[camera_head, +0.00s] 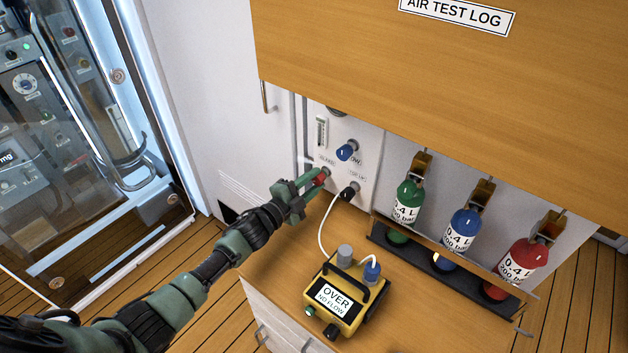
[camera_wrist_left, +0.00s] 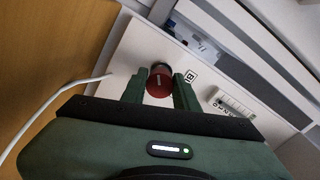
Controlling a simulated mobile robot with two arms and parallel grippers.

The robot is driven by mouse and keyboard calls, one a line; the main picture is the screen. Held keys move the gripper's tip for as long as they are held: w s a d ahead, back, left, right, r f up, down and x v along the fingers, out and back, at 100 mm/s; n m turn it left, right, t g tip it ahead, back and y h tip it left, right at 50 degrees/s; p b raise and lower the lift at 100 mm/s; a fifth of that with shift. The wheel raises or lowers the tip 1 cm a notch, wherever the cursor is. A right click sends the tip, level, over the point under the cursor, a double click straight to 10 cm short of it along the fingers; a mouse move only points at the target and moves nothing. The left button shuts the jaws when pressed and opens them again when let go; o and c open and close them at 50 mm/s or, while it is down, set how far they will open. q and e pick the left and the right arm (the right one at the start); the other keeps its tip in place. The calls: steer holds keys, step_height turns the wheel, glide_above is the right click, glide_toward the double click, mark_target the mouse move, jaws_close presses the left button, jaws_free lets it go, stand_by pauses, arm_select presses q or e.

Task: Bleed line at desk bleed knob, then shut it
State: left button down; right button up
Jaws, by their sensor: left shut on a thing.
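The desk bleed knob (camera_head: 321,178) is red and sits low on the white panel (camera_head: 368,143). My left gripper (camera_head: 313,180) is shut on this knob, with a green finger on either side of it. In the left wrist view the knob (camera_wrist_left: 160,82) shows as a dark red round face between the two fingertips (camera_wrist_left: 160,90). Part of the "BLEED" label beside it is covered by a finger. My right gripper is in neither view.
A blue knob (camera_head: 347,150) and a small gauge (camera_head: 321,132) are above. A white hose (camera_head: 325,226) runs from a black plug (camera_head: 350,192) to a yellow meter (camera_head: 343,296) reading "OVER NO FLOW".

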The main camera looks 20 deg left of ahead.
arm_select(q)
steer(key=shift+n, duration=0.6)
steer(key=shift+a, duration=0.1)
steer(key=c, duration=1.1)
jaws_free()
